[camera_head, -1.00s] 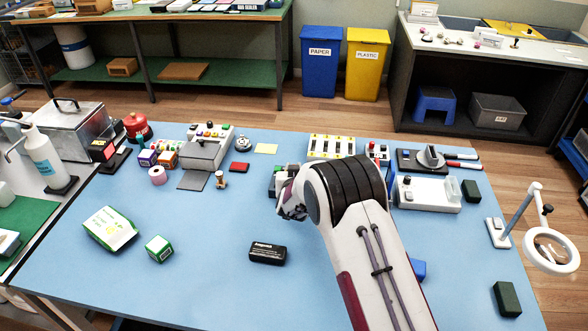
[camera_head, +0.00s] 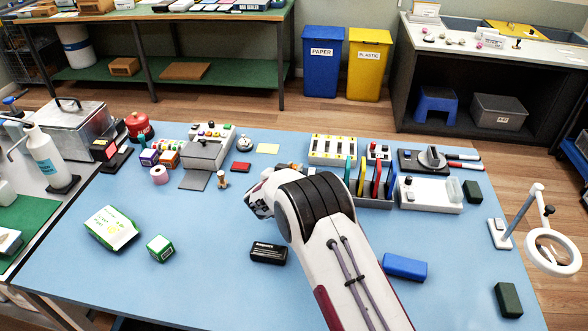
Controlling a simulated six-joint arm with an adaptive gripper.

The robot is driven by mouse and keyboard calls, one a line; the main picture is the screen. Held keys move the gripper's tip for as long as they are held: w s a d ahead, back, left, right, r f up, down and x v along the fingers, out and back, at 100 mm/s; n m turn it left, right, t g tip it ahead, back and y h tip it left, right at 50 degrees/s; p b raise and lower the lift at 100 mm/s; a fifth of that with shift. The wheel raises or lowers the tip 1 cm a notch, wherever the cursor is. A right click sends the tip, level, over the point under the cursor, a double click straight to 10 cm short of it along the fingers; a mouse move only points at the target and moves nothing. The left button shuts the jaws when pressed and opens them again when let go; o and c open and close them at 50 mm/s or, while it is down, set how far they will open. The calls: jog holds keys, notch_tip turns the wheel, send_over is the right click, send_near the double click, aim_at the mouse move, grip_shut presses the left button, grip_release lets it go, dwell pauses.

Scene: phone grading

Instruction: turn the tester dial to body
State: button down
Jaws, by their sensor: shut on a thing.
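My gripper (camera_head: 257,201) is over the middle of the blue table, left of the divider rack. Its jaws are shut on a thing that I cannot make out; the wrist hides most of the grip. A white device (camera_head: 430,195) with a small dark knob stands on the right side of the table, well apart from my gripper. A dark unit with a round grey dial (camera_head: 432,157) stands behind it. I cannot read any dial markings, so I cannot tell which is the tester or where its dial points.
A rack with coloured dividers (camera_head: 375,200) stands right of my wrist. A black box (camera_head: 269,253) and a blue block (camera_head: 405,266) lie near my arm. A grey-lidded machine (camera_head: 205,155) stands at the back left.

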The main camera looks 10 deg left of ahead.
jog(key=shift+w+a+r+m+g+h, duration=0.1)
jog(key=shift+m+g+h, duration=0.05)
jog(key=shift+m+h, duration=0.65)
jog(key=shift+a+m+g+h, duration=0.15)
jog(key=shift+m+h, duration=0.45)
jog(key=shift+h, duration=0.3)
jog(key=shift+d, duration=0.1)
jog(key=c, duration=2)
grip_release()
jog(key=shift+o, duration=0.2)
jog(key=shift+s+a+r, duration=0.15)
jog(key=shift+s+a, duration=0.15)
jog(key=shift+s, duration=0.25)
jog(key=v, duration=1)
jog(key=shift+s+r, duration=0.25)
jog(key=shift+s, duration=0.05)
